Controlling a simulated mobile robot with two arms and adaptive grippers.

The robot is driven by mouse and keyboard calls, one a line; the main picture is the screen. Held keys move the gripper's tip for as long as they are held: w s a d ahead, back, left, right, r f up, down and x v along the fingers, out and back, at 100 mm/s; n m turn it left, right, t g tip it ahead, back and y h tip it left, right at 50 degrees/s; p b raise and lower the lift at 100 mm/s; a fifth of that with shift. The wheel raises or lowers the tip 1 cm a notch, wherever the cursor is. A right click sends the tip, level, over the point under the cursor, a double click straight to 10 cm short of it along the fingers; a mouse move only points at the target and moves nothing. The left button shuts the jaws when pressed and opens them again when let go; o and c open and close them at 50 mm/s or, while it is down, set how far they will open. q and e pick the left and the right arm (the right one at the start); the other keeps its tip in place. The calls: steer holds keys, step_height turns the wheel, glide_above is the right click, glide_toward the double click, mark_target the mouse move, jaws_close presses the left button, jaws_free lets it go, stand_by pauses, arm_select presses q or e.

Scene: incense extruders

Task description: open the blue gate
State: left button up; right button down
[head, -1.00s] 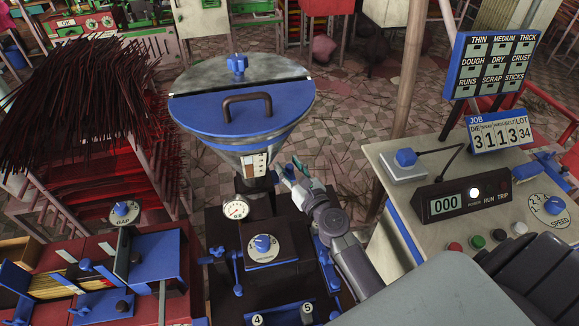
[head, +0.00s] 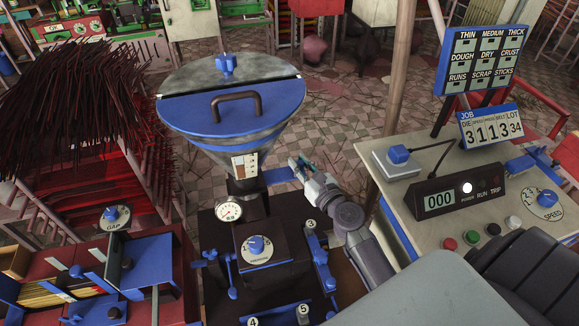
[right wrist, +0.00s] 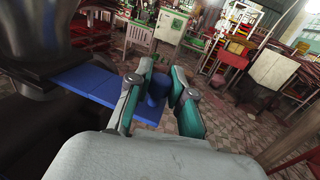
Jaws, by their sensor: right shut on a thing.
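The blue gate (head: 281,174) is a flat blue slide plate that sticks out to the right from the dark neck under the blue-lidded hopper (head: 232,112). In the right wrist view the gate (right wrist: 85,83) comes out of the dark housing at the left and carries a short blue knob (right wrist: 157,88). My right gripper (head: 297,168) is at the outer end of the plate. In the wrist view its teal-padded fingers (right wrist: 160,100) are shut around the knob. How far the plate reaches inside the neck is hidden. My left gripper is not in view.
A pressure gauge (head: 228,210) and a dial box (head: 262,250) stand below the hopper neck. A control desk (head: 345,150) with a counter and buttons stands at the right. A rack of dark incense sticks (head: 75,100) is at the left. Tiled floor lies behind the gripper.

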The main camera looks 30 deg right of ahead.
steer(key=c, duration=1)
jaws_free()
steer(key=shift+s, duration=0.1)
steer(key=s, duration=1.2)
steer(key=shift+w, duration=0.1)
